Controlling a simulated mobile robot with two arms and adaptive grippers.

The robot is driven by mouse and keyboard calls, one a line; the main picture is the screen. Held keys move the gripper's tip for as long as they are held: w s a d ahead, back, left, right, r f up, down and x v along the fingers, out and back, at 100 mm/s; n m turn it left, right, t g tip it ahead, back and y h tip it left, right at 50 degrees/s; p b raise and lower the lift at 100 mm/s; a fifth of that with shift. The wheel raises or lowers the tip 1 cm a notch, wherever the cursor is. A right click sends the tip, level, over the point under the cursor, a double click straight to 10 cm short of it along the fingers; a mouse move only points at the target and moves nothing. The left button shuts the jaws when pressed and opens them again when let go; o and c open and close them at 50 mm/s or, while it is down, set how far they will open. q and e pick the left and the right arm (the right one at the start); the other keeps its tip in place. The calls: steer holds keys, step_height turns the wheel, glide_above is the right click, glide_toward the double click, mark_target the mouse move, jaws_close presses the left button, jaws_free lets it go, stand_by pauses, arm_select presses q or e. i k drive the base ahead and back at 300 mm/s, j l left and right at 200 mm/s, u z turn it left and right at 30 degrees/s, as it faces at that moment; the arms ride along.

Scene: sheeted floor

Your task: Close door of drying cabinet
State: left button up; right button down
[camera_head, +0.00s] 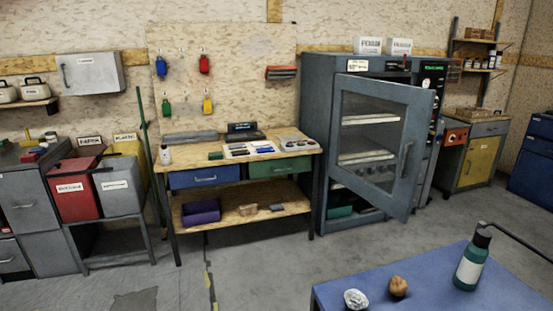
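The drying cabinet (314,110) is a tall grey cabinet against the back wall, right of the workbench. Its glass-windowed door (414,118) stands open, swung out toward me, with a vertical handle (406,160) near its right edge. Light shelves (366,158) show through the door glass, and a green item (340,211) lies low in the cabinet. Neither of my grippers is in view.
A blue-topped table (440,285) stands at the lower right with a green bottle (472,258), a brown lump (398,287) and a crumpled silvery lump (355,299). A wooden workbench (290,212) stands left of the cabinet. Grey floor (270,262) is clear in front of them.

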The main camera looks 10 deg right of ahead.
mark_target(421, 101)
steer(key=i+j+z, duration=0.3)
steer(key=i+z, duration=0.15)
steer(key=i+j+z, duration=0.9)
steer(key=j, duration=0.2)
steer(key=k, duration=0.05)
